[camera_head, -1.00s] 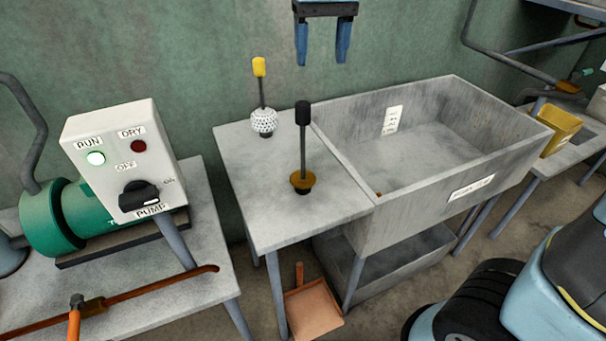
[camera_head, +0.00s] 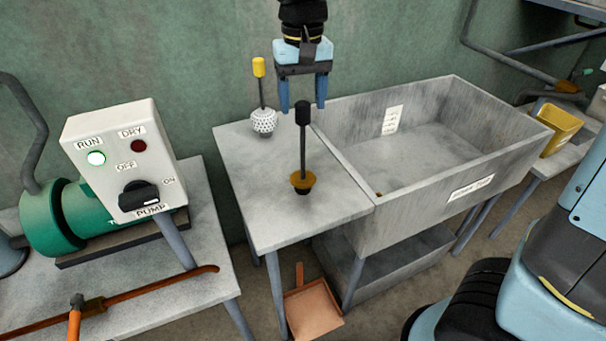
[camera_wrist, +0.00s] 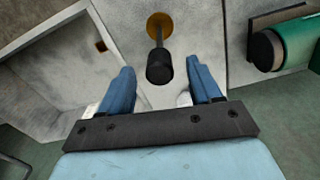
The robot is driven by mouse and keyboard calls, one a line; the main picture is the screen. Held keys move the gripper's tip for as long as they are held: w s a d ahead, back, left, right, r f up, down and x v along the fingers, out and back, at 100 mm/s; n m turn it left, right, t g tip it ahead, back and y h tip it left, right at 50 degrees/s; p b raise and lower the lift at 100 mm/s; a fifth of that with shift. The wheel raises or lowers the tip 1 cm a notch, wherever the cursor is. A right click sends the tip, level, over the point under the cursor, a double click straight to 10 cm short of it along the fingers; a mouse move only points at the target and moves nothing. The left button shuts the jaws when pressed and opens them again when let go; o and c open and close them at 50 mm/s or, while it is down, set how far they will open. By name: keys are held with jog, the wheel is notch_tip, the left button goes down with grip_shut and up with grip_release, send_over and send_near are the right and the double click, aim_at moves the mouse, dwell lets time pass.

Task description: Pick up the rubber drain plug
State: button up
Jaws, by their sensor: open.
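The drain plug, with a dark tapered foot, brown flange (camera_head: 303,182), thin rod and black cylindrical handle (camera_head: 303,113), stands upright on the grey side table (camera_head: 345,203). A second tool (camera_head: 264,121) with a white perforated ball and yellow handle stands behind it to the left. My gripper (camera_head: 303,107) is open and empty, its blue fingers pointing down near the black handle. In the wrist view the handle (camera_wrist: 159,68) shows between and beyond the fingertips (camera_wrist: 163,82), with the brown flange (camera_wrist: 160,24) above it. I cannot tell whether the fingers touch it.
A grey sink (camera_head: 420,150) adjoins the table on the right; its raised rim stands close to the plug. A pump control box (camera_head: 125,160) and green motor (camera_head: 50,215) are at left. An orange dustpan (camera_head: 314,308) is on the floor. A yellow bin (camera_head: 560,130) is at far right.

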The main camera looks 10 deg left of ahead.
aim_at(303, 117)
jog(key=shift+f, duration=2.4)
grip_shut()
